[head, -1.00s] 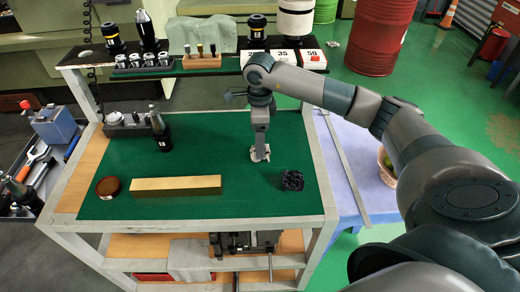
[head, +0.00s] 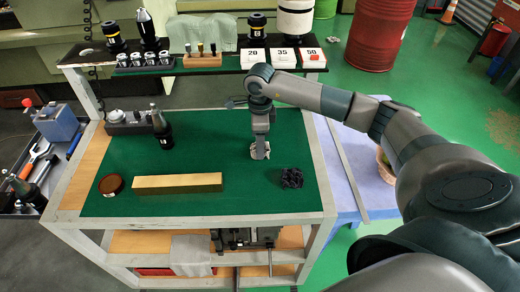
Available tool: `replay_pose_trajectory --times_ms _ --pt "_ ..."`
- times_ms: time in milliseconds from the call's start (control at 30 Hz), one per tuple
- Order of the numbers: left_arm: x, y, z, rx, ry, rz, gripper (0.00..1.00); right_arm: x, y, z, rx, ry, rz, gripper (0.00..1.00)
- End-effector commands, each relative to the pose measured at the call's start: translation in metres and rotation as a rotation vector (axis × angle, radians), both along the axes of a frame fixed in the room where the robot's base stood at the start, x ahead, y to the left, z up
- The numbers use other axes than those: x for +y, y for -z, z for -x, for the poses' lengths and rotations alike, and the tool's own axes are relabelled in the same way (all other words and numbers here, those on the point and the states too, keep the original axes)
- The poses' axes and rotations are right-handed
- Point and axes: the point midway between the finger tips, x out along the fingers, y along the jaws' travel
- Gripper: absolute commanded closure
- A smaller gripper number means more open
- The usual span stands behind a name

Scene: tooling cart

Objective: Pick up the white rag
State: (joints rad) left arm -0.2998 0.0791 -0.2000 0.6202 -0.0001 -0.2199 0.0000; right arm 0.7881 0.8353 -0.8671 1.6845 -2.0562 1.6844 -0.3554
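A small crumpled white rag (head: 254,152) lies on the green mat (head: 215,150) of the cart's top, right of centre. My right gripper (head: 261,153) points down at the rag, with its fingertips at it and the cloth showing around them. The fingers hide part of the rag, and I cannot tell whether they are open or shut on it. A dark crumpled rag (head: 292,178) lies on the mat in front and to the right, apart from the gripper. My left gripper is not in view.
A brass bar (head: 178,184) and a round brown tin (head: 111,185) lie at the front left of the mat. A dark tool holder (head: 161,128) stands at the back left. A raised shelf (head: 222,65) with labelled boxes and tooling runs along the back. The mat's middle is clear.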

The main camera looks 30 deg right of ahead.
Motion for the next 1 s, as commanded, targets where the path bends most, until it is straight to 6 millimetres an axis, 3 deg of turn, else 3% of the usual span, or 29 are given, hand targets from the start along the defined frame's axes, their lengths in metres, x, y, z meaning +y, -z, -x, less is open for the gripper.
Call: replay_pose_trajectory --times_ms 433,700,1000 --pt "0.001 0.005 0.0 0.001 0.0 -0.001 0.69 0.0 -0.006 -0.001 -0.002 0.001 0.0 0.76" --pt "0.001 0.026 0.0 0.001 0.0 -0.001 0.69 0.0 -0.037 -0.002 -0.005 0.0 0.001 0.76" --pt "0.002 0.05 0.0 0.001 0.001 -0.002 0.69 -0.035 -0.07 0.046 -0.002 0.002 0.004 0.76"
